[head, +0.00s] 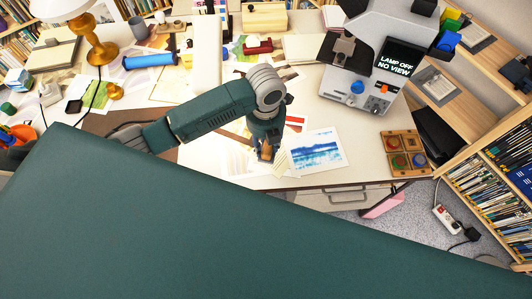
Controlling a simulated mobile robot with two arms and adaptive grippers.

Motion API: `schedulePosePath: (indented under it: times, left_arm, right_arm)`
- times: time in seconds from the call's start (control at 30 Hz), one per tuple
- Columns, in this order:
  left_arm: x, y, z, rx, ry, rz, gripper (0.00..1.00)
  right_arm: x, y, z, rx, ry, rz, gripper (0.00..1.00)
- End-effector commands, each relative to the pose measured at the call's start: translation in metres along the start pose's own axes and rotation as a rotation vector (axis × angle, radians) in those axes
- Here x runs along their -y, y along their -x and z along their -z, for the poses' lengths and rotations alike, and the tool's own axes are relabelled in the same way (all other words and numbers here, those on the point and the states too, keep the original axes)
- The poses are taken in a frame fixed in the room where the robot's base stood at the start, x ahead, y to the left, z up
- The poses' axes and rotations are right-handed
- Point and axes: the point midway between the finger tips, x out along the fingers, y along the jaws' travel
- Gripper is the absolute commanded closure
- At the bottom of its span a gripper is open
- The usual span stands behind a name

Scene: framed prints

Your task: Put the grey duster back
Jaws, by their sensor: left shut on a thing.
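My left gripper (264,145) points down over the near edge of the white desk, at the picture's middle. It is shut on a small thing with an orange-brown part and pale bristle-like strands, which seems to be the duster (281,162). Its grey colour is not clear at this size, and the gripper hides part of it. I cannot tell whether it touches the desk or the papers. My right gripper is not in view.
A blue seascape print (315,151) lies just right of the gripper. A wooden tray with round coloured pads (406,153) is at the desk's right edge. A grey machine reading "LAMP OFF NO VIEW" (362,75) stands behind. A blue roll (150,61) and a lamp (100,48) are left.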

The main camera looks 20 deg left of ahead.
Motion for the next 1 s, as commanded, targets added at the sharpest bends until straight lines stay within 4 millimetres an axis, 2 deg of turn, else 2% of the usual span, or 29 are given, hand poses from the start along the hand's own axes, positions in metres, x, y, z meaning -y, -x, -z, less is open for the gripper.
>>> schedulePosePath:
  times: [0.13,0.33,0.53,0.97,1.0]
  left_arm:
    - [0.001,-0.028,0.001,-0.004,0.001,0.000,0.87]
    - [0.001,-0.045,0.000,-0.001,0.001,0.001,0.87]
    - [0.001,-0.072,0.000,-0.002,0.002,0.001,0.87]
    - [0.000,-0.082,0.000,0.001,0.000,0.001,0.87]
    - [0.000,-0.082,0.000,0.000,0.000,0.001,0.64]
  right_arm:
    - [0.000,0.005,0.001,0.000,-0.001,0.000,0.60]
    - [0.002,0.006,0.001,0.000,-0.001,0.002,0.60]
    - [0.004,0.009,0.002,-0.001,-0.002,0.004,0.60]
    - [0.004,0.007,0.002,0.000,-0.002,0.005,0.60]
    - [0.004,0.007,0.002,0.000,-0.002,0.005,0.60]
